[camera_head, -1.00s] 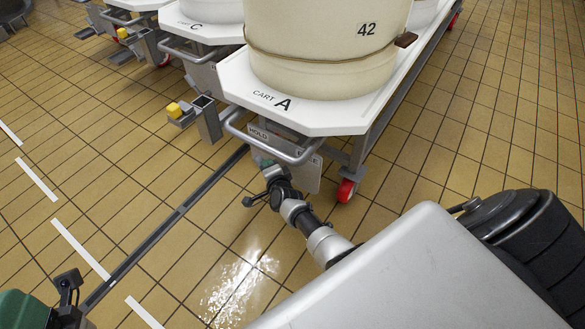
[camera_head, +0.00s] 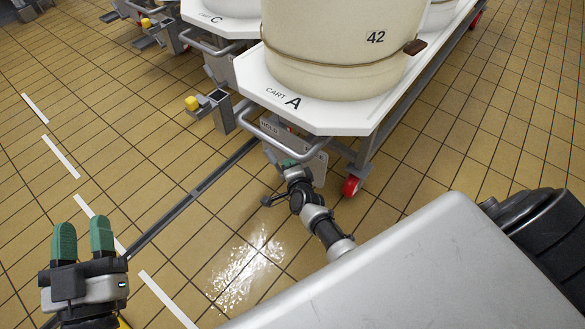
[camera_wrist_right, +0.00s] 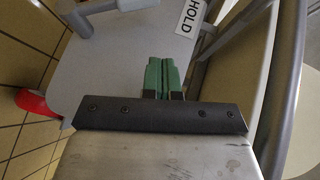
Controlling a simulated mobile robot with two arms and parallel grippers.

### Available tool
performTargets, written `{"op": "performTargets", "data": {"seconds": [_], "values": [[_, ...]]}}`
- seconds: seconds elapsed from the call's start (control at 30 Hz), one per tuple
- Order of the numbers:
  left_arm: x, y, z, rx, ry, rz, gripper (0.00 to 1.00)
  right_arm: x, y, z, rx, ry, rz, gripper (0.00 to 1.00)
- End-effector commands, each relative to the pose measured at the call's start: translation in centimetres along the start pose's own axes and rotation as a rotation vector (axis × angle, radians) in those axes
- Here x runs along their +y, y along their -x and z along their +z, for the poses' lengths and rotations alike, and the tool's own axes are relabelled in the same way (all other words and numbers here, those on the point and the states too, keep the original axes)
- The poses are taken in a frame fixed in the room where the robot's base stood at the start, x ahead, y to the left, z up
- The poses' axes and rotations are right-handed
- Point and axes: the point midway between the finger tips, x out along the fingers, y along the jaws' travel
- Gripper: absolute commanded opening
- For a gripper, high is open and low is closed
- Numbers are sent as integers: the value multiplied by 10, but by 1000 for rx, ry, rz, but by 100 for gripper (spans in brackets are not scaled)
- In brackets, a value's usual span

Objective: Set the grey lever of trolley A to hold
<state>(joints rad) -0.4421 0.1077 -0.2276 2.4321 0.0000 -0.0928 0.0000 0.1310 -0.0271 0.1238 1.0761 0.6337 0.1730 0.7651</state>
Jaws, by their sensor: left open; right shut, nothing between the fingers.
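Trolley A (camera_head: 330,122), marked "CART A", stands at the upper right with a cream vat numbered 42 on it. A grey panel (camera_head: 314,168) hangs below its front handle, with a "HOLD" label (camera_head: 269,127) at its upper left. That label also shows in the right wrist view (camera_wrist_right: 191,14). My right gripper (camera_head: 287,163) is at the panel, its green fingers shut and empty (camera_wrist_right: 165,77). A grey bar (camera_wrist_right: 86,14) at the wrist view's upper left may be the lever; I cannot tell its setting. My left gripper (camera_head: 83,240) is open and empty over the floor.
The trolley's front handle (camera_head: 275,143) runs just above my right gripper. A red-wheeled caster (camera_head: 352,186) is to the right. Cart C (camera_head: 215,22) and a yellow-tipped pedal (camera_head: 192,103) are to the left. The tiled floor at left is mostly clear.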

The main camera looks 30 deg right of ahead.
Motion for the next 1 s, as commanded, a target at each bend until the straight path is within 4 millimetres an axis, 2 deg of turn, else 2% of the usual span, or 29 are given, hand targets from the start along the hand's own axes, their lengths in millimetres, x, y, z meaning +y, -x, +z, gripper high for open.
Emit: {"op": "performTargets", "data": {"seconds": [0.3, 0.5, 1.0], "values": [[-8, 14, 41, -372, -9, -20, 43, -10, 28, 1, -1, 0, 1, 0], [-12, 26, 58, -529, -11, -30, 43, -12, 40, 1, 0, 1, 1, 0], [-13, 32, 66, -590, -12, -34, 43, -12, 44, 1, 0, 0, 0, 0]]}}
